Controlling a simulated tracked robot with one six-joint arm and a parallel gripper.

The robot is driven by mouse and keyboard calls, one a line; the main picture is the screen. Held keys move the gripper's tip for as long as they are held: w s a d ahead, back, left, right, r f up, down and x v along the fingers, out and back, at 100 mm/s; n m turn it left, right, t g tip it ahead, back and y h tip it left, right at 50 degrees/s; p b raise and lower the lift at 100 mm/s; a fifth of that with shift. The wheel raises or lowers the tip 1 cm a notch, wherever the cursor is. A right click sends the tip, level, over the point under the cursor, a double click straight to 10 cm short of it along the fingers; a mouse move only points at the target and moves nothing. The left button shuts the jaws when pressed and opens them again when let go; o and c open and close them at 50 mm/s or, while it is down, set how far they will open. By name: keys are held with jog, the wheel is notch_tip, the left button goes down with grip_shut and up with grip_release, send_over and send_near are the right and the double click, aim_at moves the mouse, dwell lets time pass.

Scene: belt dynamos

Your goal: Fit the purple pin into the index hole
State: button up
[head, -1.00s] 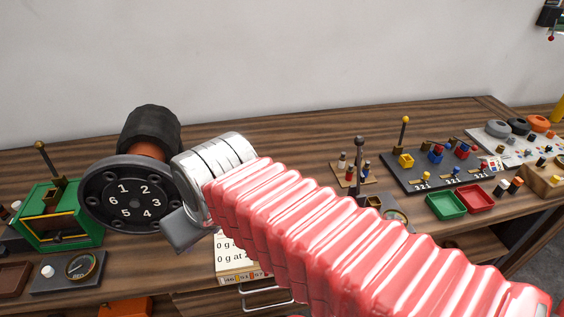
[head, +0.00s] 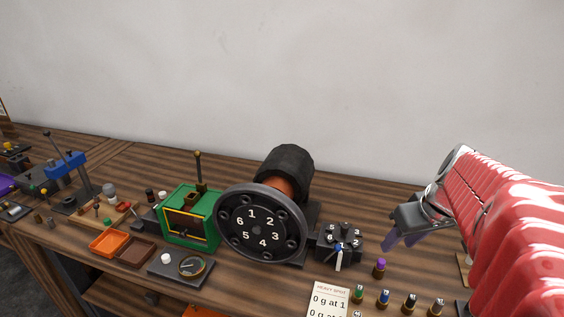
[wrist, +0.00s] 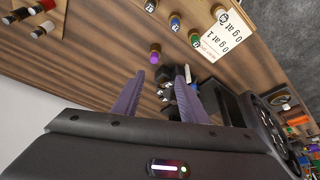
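The purple pin (head: 379,268), dark with a purple top, stands on the bench right of the black numbered block (head: 340,243). In the wrist view the purple pin (wrist: 155,54) appears just beyond the fingertips, apart from them. My gripper (head: 402,242) is to the right of the block, above the bench. In the wrist view my gripper (wrist: 160,73) has its two purple fingers apart, with nothing held between them. The black wheel (head: 260,225) with numbers 1 to 6 and round holes stands left of the block. I cannot tell which opening is the index hole.
A printed card (head: 328,299) and several coloured-top pins, including a green one (head: 358,292) and a blue one (head: 383,298), are in front of the block. A green box (head: 190,218) and a gauge (head: 192,266) stand left of the wheel. Bare wood lies behind.

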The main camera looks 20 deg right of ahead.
aim_at(383, 262)
jog(key=shift+s+d, duration=0.2)
jog(key=shift+d, duration=0.5)
jog(key=x, duration=1.3)
jog(key=shift+w+f, duration=0.15)
jog(key=shift+f, duration=0.25)
jog(key=shift+c, duration=0.6)
jog(key=c, duration=0.8)
jog(key=o, duration=0.9)
jog(key=shift+r, duration=0.15)
